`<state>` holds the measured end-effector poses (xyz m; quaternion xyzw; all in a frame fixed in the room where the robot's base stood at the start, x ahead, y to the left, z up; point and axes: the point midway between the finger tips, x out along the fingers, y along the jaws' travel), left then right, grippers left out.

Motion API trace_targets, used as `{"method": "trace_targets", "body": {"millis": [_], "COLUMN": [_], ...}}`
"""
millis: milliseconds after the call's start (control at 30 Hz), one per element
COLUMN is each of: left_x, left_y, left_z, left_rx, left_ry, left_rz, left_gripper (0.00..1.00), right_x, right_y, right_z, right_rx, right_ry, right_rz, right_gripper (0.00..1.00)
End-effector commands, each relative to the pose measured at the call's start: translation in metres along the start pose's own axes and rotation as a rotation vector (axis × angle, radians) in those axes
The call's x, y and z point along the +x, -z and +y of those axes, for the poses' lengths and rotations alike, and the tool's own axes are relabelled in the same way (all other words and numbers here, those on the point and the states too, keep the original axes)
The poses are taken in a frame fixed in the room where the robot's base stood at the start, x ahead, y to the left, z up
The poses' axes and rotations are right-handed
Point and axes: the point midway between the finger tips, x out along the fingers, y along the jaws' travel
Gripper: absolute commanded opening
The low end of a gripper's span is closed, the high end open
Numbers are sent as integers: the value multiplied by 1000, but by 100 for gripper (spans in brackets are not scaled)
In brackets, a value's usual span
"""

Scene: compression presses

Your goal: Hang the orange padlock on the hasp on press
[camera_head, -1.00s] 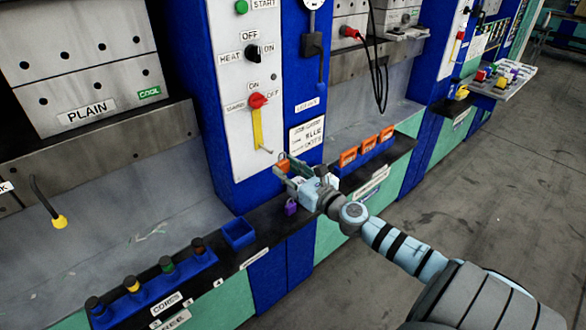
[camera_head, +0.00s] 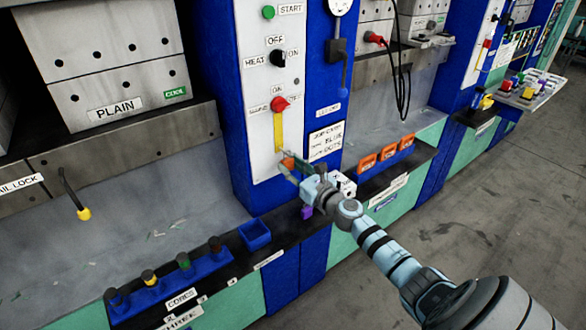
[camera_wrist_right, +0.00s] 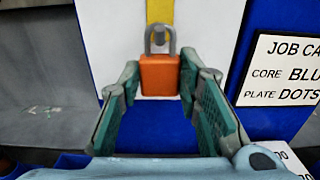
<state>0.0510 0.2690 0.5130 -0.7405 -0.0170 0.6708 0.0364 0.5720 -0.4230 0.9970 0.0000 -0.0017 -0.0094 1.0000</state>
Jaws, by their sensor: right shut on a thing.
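The orange padlock (camera_wrist_right: 160,75) is upright, its grey shackle on top, between my right gripper's fingertips in the wrist view. It also shows small in the head view (camera_head: 288,162). My right gripper (camera_head: 289,168) is shut on the padlock's body; its green-padded fingers show in the wrist view (camera_wrist_right: 157,88). The hasp is at the lower end of the yellow strip (camera_head: 279,132) below the red knob on the press's white panel. A grey peg end (camera_wrist_right: 159,36) shows inside the shackle loop; I cannot tell whether the shackle is around it. My left gripper is out of view.
Orange tags (camera_head: 388,153) stand to the right. A job card (camera_head: 326,140) is beside the panel.

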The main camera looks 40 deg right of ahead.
Motion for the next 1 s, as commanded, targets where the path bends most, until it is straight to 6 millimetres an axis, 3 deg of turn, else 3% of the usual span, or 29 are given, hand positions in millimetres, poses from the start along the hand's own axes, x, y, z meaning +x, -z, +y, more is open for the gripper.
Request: {"method": "trace_targets", "body": {"millis": [400,433,567,1000], "left_x": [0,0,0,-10], "left_y": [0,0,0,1], "left_z": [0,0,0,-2], "left_rx": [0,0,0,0], "left_ry": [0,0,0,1], "left_rz": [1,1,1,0], "left_gripper": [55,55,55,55], "right_x": [0,0,0,-9], "right_y": [-1,-1,-1,-10], "right_z": [0,0,0,0], "right_rx": [0,0,0,-2], "right_ry": [0,0,0,-1], "right_rz": [-1,-1,-1,1], "right_gripper": [0,34,54,54]}}
